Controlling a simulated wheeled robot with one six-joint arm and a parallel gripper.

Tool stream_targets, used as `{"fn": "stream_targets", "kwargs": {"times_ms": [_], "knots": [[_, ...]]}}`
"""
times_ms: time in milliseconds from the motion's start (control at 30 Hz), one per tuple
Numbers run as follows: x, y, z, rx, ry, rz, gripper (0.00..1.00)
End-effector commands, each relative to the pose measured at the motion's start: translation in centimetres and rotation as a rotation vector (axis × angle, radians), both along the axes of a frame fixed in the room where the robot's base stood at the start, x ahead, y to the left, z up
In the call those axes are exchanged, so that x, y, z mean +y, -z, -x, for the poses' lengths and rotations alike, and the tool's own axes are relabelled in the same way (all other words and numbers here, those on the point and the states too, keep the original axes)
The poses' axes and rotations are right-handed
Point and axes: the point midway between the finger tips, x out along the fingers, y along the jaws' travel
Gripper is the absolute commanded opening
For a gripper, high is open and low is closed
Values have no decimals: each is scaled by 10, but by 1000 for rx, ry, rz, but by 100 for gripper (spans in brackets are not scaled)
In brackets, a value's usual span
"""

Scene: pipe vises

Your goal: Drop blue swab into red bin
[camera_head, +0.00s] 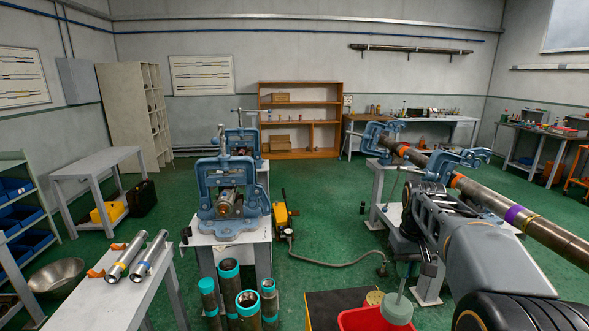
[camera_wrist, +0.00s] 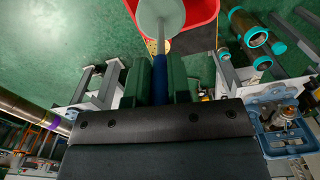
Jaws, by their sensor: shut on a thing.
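The blue swab (camera_wrist: 161,75) has a blue handle and a pale green-white round head. My gripper (camera_wrist: 160,82) is shut on the blue handle, with a dark green finger on either side. In the head view the swab's pale head (camera_head: 397,308) hangs below my gripper (camera_head: 428,268) and overlaps the right part of the red bin (camera_head: 358,320). The bin is cut off by the bottom edge. In the wrist view the head also overlaps the red bin (camera_wrist: 206,12). I cannot tell how high the head is above the bin.
A black-topped stand (camera_head: 325,308) is beside the bin. Several teal-ended pipes (camera_head: 248,305) stand to its left. A blue vise (camera_head: 228,195) sits on a bench. A long pipe (camera_head: 540,228) runs at the right, near my arm. Green floor between the benches is mostly open.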

Motion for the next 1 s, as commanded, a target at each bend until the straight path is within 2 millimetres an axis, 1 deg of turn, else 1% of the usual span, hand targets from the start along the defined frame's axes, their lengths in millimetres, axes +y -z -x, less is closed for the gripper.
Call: {"fn": "stream_targets", "kwargs": {"times_ms": [33, 233, 367, 600, 633, 933, 1000], "knots": [[0, 11, 0, 0, 0, 0, 0], [1, 31, 0, 0, -2, 0, 0], [1, 35, 0, 0, -3, 0, 0], [2, 34, 0, 0, -5, 0, 0], [2, 34, 0, 0, -5, 0, 19], [2, 35, 0, 0, -5, 0, 48], [2, 35, 0, 0, -5, 0, 48]]}}
